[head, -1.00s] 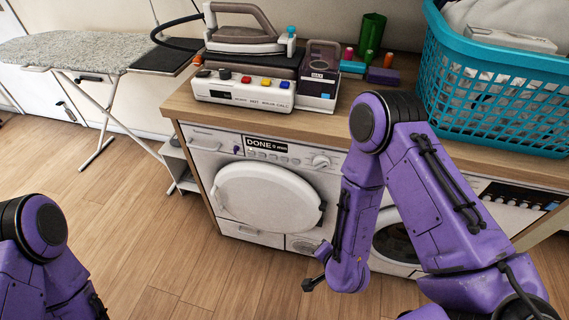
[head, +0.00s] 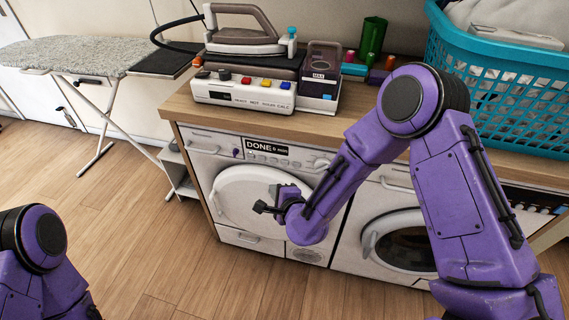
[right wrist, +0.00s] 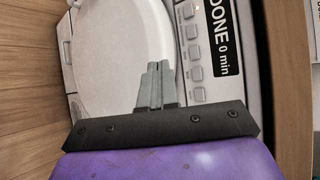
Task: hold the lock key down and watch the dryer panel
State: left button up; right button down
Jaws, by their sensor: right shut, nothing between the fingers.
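The dryer (head: 205,146) is the left white machine under the counter. Its display (head: 267,146) reads "DONE 0 min", and this also shows sideways in the right wrist view (right wrist: 222,40). A row of small keys (head: 270,158) lies under the display; in the right wrist view the keys (right wrist: 195,52) stand in a column, their labels too small to read. My right gripper (head: 264,206) is shut and empty in front of the round door (head: 235,190), below the panel. In the right wrist view its fingertips (right wrist: 158,68) point toward the machine, beside the keys. My left gripper is out of view.
A washing machine (head: 375,205) stands right of the dryer. On the counter (head: 200,108) are an iron on its station (head: 243,92), colored bottles, and a teal basket (head: 500,90). An ironing board (head: 90,55) stands at left. The wooden floor (head: 140,220) in front is clear.

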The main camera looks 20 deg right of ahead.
send_near(278, 163)
jog(key=w+f, duration=0.1)
jog(key=w+a+f, duration=0.1)
jog(key=w, duration=0.1)
jog(key=shift+a+f, duration=0.15)
jog(key=shift+f, duration=0.05)
jog(key=shift+b, duration=0.3)
dwell(1.5)
jog(key=shift+w+d, duration=0.25)
jog(key=shift+w, duration=0.1)
jog(key=shift+w+d, duration=0.2)
jog(key=shift+w, duration=0.1)
dwell(1.9)
jog(key=shift+s+a, duration=0.45)
jog(key=shift+s, duration=0.2)
jog(key=s+a, duration=0.1)
jog(key=s, duration=0.1)
jog(key=s+a, duration=0.1)
jog(key=s, duration=0.1)
jog(key=shift+s+a, duration=0.1)
jog(key=shift+a, duration=0.3)
